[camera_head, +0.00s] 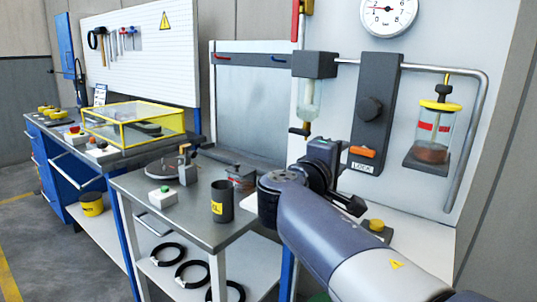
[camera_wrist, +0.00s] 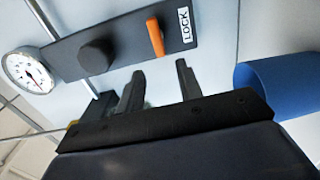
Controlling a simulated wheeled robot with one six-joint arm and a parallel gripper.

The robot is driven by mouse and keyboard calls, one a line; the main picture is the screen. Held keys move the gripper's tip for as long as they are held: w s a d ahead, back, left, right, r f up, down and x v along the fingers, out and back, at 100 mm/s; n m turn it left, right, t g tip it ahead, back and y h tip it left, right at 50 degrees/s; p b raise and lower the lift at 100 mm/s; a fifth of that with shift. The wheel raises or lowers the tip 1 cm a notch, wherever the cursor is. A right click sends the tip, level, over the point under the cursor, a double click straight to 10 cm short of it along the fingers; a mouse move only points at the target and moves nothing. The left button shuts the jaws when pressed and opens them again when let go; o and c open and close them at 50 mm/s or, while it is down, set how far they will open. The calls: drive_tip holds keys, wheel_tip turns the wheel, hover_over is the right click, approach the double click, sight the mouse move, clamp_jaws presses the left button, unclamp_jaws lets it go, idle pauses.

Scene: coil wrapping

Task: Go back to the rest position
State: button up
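My gripper (camera_wrist: 158,80) shows in the wrist view with its two dark fingers apart and nothing between them. In the head view my gripper (camera_head: 355,205) is at the end of the arm, partly hidden by my own wrist, below the dark lock panel (camera_head: 376,110). In the wrist view the same panel (camera_wrist: 120,50) lies just beyond the fingertips, with its round black knob (camera_wrist: 97,57) and orange lever (camera_wrist: 155,37) beside the LOCK label. The fingers look apart from the panel.
A pressure gauge (camera_head: 388,15), pipe and glass jar (camera_head: 434,130) are on the wall panel. A yellow-framed clear case (camera_head: 135,125) stands further left.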

sight(352, 148)
drive_tip(key=v, duration=0.6)
drive_tip(key=x, duration=1.1)
drive_tip(key=shift+w+d, duration=0.25)
drive_tip(key=shift+d, duration=0.1)
drive_tip(key=shift+a+m, duration=0.15)
drive_tip(key=shift+m, duration=0.35)
drive_tip(key=shift+s+r+m, duration=0.15)
drive_tip(key=shift+m, duration=0.75)
drive_tip(key=m, duration=0.2)
drive_tip(key=r+m, duration=0.1)
drive_tip(key=m, duration=0.1)
drive_tip(key=shift+s+b, duration=0.1)
drive_tip(key=shift+b, duration=0.3)
drive_tip(key=shift+m, duration=0.3)
drive_tip(key=shift+f, duration=0.15)
